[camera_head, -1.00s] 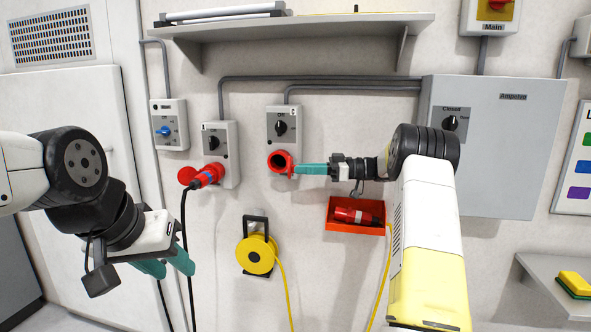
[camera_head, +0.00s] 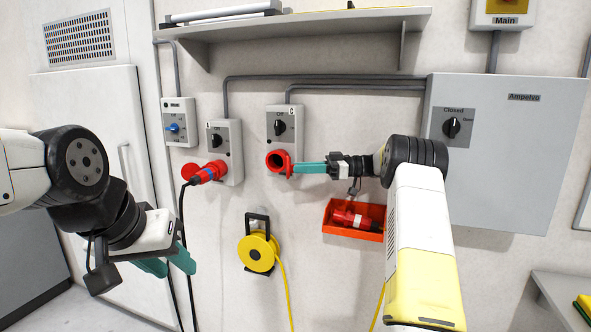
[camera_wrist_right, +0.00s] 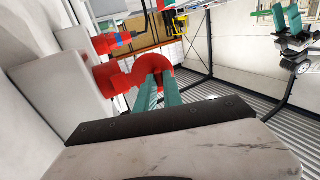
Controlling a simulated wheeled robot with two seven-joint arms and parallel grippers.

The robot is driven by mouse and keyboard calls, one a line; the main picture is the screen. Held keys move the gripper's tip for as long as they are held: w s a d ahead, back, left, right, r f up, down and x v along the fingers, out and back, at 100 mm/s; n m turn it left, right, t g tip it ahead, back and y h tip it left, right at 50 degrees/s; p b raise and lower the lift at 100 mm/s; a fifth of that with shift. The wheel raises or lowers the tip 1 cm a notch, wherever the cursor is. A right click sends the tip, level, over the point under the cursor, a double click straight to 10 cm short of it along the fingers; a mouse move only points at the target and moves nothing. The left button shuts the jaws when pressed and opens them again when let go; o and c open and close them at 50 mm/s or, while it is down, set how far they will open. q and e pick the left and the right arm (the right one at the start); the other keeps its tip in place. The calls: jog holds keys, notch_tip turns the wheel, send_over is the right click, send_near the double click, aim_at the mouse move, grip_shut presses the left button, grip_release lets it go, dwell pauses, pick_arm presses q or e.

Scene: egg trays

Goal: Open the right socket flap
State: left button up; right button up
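The right socket (camera_head: 275,161) is red and sits under a grey switch box on the wall. Its dark opening shows, and its red flap (camera_head: 289,162) stands swung out to the right. My right gripper (camera_head: 299,168) comes from the right, with its teal fingertips at the flap. In the right wrist view the two fingers (camera_wrist_right: 161,82) are close together, with the rounded red flap (camera_wrist_right: 138,67) at their tips; the exact contact is partly hidden. My left gripper (camera_head: 168,264) is open and empty at lower left, away from the wall.
The left socket (camera_head: 216,168) holds a red plug with a black cable. A yellow cable reel (camera_head: 256,253) hangs below. A red bin (camera_head: 342,230) with a red connector is under my right gripper. A shelf (camera_head: 300,24) runs above, and a grey cabinet (camera_head: 500,150) is at right.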

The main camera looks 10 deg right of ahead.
jog(key=o, duration=0.4)
jog(key=shift+r, duration=0.1)
jog(key=s+a+r, duration=0.1)
jog(key=s, duration=0.4)
jog(key=s+a+r, duration=0.1)
jog(key=s+r, duration=0.1)
jog(key=s, duration=0.3)
jog(key=s+a+r, duration=0.1)
jog(key=s+r, duration=0.1)
jog(key=s, duration=0.3)
jog(key=shift+s, duration=0.35)
